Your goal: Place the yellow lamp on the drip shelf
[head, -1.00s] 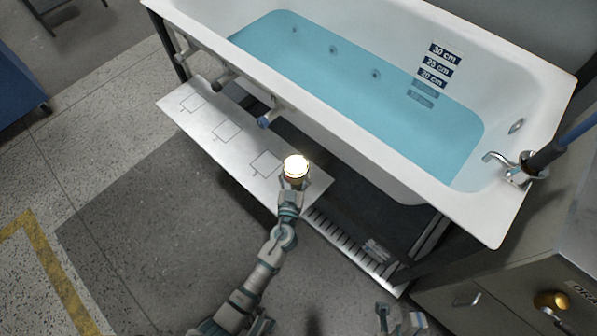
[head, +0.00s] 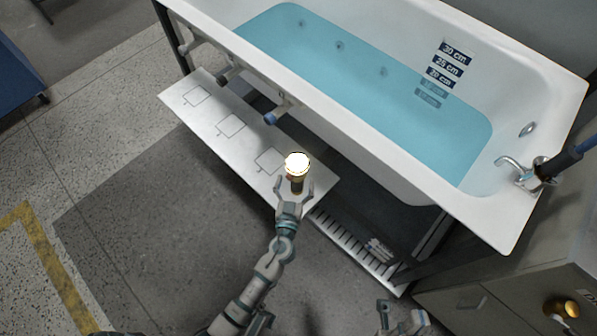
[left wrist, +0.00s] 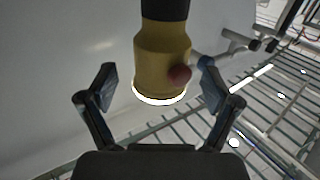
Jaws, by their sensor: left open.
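The yellow lamp (head: 297,178) is upright with its lit end up, over the right end of a pale shelf with square outlines (head: 225,128). I cannot tell whether its base touches it. My left gripper (head: 293,190) is open, with a finger on either side of the lamp. In the left wrist view the lamp (left wrist: 162,55) shows a dark end, a red button and a glowing rim, with gaps to both fingers (left wrist: 157,88). A slatted shelf (head: 345,245), apparently the drip shelf, lies lower right. My right gripper (head: 401,318) looks open and empty at the bottom edge.
The white bathtub (head: 345,130) with blue water stands behind the shelf. Handle-like fittings (head: 272,117) stick out over the shelf from its near side. Small pale items (head: 378,250) lie on the slatted shelf.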

